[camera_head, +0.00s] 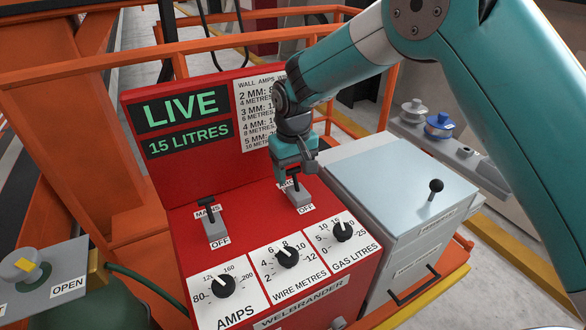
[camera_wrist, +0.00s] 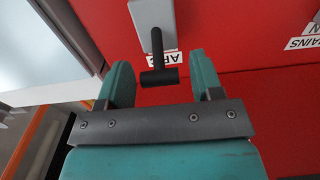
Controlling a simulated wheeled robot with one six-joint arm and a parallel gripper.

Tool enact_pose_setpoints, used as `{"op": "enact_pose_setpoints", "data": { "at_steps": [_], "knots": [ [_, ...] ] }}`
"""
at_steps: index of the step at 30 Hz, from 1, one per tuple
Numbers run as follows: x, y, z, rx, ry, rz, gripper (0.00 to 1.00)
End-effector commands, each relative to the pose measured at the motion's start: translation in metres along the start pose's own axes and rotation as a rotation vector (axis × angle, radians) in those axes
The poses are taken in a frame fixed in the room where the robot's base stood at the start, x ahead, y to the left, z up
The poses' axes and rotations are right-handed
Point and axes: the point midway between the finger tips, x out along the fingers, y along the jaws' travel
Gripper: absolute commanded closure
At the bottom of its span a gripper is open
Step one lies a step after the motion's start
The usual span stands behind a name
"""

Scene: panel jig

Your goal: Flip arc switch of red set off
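The arc switch (camera_head: 299,195) is a grey box with a black T-shaped lever on the red welding set (camera_head: 170,187). An OFF label (camera_head: 306,209) sits at its near edge; the lever stands at the far end, away from OFF. My gripper (camera_head: 293,172) is over the switch and partly hides the lever and its upper label. In the wrist view my gripper (camera_wrist: 160,62) is open. The black lever (camera_wrist: 158,77) shows between the two teal fingers, with gaps on both sides. I cannot tell whether anything touches it.
The mains switch (camera_head: 214,220) stands left of the arc switch, its lever also away from OFF. Three dials, including the amps dial (camera_head: 220,286), line the near edge. A sign (camera_head: 187,107) reads LIVE. A grey box (camera_head: 395,200) with a black-knobbed lever (camera_head: 436,187) stands close on the right.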

Motion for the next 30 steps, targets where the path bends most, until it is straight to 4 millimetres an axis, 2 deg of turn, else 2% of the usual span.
{"op": "enact_pose_setpoints", "data": {
  "at_steps": [1,6,17,30],
  "knots": [
    [0.0,0.0,0.0,0.0,0.0,0.0,0.52],
    [0.0,0.0,0.0,0.0,0.0,0.0,0.88],
    [0.001,0.0,0.003,0.0,0.054,0.0,0.88],
    [0.004,0.0,0.022,-0.001,0.391,-0.001,0.88]
  ]
}}
